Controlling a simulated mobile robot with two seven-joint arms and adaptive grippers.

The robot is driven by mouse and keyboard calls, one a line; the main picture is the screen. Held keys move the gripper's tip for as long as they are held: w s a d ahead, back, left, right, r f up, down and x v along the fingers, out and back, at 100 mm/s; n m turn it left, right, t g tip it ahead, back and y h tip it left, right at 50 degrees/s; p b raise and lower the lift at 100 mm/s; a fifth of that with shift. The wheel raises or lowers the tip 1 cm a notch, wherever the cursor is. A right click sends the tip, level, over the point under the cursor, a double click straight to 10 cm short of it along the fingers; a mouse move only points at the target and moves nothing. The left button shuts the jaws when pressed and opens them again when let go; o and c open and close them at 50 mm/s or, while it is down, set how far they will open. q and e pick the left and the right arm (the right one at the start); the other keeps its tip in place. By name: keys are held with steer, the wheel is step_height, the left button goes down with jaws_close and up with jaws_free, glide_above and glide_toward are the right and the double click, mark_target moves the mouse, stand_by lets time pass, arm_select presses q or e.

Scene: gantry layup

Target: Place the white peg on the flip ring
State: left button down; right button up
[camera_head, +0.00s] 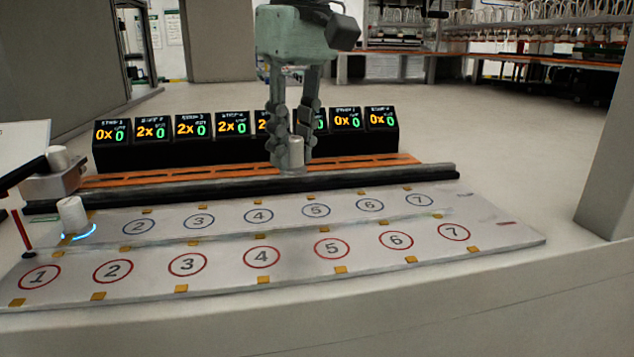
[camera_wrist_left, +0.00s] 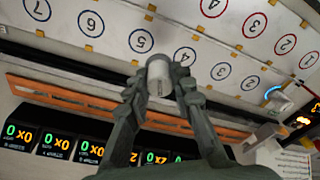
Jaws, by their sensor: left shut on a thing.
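My left gripper (camera_head: 294,140) is shut on a white peg (camera_head: 292,155), held upright just in front of the orange-striped rail. The peg also shows between the fingertips in the left wrist view (camera_wrist_left: 159,72). A glowing blue ring (camera_head: 82,233) lies at the left end of the blue-circle row, well left of the gripper. A second white peg (camera_head: 71,213) stands at that ring and hides part of it. The glow also shows in the left wrist view (camera_wrist_left: 272,92). I cannot tell for sure which thing is the flip ring. My right gripper is not in view.
Two white boards bear numbered circles, blue on the back one (camera_head: 290,228) and red on the front one (camera_head: 375,262). Several counter displays (camera_head: 190,128) stand behind the orange-striped rail (camera_head: 400,160). A red post (camera_head: 22,232) and a grey device (camera_head: 55,180) stand at left.

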mark_target(313, 209)
arm_select(q)
steer(key=shift+w+d+f, duration=0.15)
steer(key=shift+d+f, duration=0.2)
steer(key=shift+d, duration=0.3)
steer(key=shift+w+d+f, duration=0.1)
steer(key=shift+d+f, duration=0.25)
steer(key=shift+d, duration=0.25)
steer(key=shift+d+f, duration=0.2)
step_height(313, 209, down, 4)
steer(key=shift+r, duration=0.1)
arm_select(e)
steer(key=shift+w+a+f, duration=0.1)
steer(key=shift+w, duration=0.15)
arm_select(q)
steer(key=shift+f, duration=0.2)
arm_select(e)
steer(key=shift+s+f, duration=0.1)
arm_select(q)
steer(key=c, duration=1.3)
jaws_free()
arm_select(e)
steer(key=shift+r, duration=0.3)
